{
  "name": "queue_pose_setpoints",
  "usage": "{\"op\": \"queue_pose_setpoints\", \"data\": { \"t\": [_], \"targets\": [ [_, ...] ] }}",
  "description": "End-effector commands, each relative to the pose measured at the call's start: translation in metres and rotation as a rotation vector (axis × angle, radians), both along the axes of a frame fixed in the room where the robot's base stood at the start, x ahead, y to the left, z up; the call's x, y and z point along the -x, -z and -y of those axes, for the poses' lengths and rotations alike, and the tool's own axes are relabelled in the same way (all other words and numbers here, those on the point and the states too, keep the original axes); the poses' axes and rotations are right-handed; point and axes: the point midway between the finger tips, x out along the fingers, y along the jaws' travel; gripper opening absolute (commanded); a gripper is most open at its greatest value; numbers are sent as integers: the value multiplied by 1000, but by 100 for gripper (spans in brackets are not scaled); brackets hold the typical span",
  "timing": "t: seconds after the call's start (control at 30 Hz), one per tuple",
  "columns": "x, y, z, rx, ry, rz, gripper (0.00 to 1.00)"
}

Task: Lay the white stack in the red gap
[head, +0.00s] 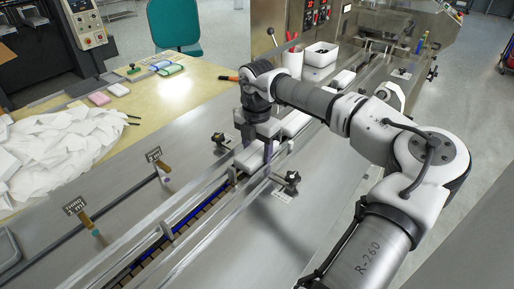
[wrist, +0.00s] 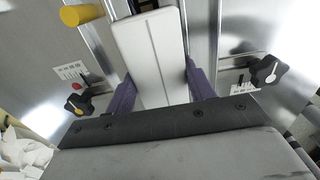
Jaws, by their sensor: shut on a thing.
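My gripper (head: 256,146) is over the infeed channel of the machine, its purple fingers shut on a white stack (head: 247,160). The wrist view shows the white stack (wrist: 149,48) lengthwise between the fingers of my gripper (wrist: 161,88), with a dark line along its top. I cannot tell whether its underside touches the channel. The channel (head: 188,218) shows dark slats between metal rails, with upright grey lugs. I see no clearly red gap; the part of the channel under the stack and gripper is hidden.
More white stacks (head: 296,122) lie along the lane behind my gripper. Black clamp knobs (head: 287,181) stand beside the rails. Crumpled white wrap (head: 55,150) covers the left table. The steel deck at front right is clear.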

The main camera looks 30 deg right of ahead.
Motion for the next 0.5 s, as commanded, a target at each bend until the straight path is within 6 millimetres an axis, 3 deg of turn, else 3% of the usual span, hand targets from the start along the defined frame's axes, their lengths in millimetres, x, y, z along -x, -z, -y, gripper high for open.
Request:
{"op": "queue_pose_setpoints", "data": {
  "t": [0.2,0.23,0.4,0.5],
  "targets": [
    [1,4,0,-3,0,-5,32],
    [1,4,0,-3,0,-5,55],
    [2,5,0,-3,1,-9,77],
    [3,6,0,-4,2,-11,79]
  ]
}}
